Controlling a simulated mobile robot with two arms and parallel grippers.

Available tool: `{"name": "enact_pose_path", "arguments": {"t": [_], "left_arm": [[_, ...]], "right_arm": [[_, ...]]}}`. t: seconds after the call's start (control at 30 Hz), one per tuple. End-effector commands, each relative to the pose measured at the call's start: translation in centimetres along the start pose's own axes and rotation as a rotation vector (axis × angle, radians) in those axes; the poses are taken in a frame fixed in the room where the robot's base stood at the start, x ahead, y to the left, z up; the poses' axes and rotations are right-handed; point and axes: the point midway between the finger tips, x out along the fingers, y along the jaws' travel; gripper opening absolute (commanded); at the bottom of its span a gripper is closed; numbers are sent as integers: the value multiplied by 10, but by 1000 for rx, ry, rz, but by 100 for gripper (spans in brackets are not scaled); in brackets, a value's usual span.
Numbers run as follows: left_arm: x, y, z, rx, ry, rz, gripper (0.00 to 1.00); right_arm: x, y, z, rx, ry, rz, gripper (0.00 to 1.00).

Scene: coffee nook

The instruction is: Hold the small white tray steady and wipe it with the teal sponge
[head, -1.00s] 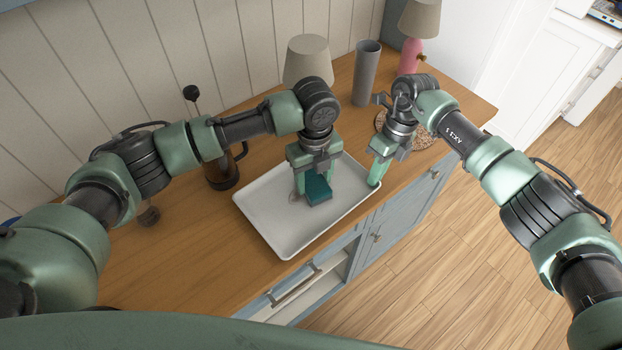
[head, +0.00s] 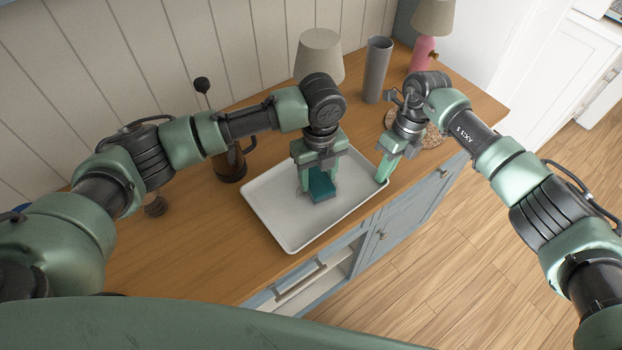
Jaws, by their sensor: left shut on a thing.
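The small white tray (head: 275,228) lies flat on the wooden counter in the head view. My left gripper (head: 319,181) is shut on the teal sponge (head: 322,190) and holds it low over the middle of the tray, seemingly touching its surface. The gripper's fingers hide the upper part of the sponge. My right gripper (head: 384,168) is at the tray's right end, with its fingers at the rim. The fingers overlap in this view, so I cannot tell whether they are closed on the rim.
A dark coffee press (head: 231,165) stands behind the tray's left side. A beige-shaded lamp (head: 319,55), a grey cylinder (head: 376,70) and a pink lamp (head: 422,52) stand at the back. A round woven mat (head: 433,137) lies beyond my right gripper. The counter left of the tray is mostly clear.

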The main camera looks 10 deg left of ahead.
Motion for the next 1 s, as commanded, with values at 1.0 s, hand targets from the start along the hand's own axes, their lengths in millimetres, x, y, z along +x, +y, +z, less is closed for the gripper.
{"name": "enact_pose_path", "arguments": {"t": [1.0], "left_arm": [[5, 28, -7, 0, 2, 7, 7]], "right_arm": [[0, -1, 0, 2, 0, -2, 0]]}}
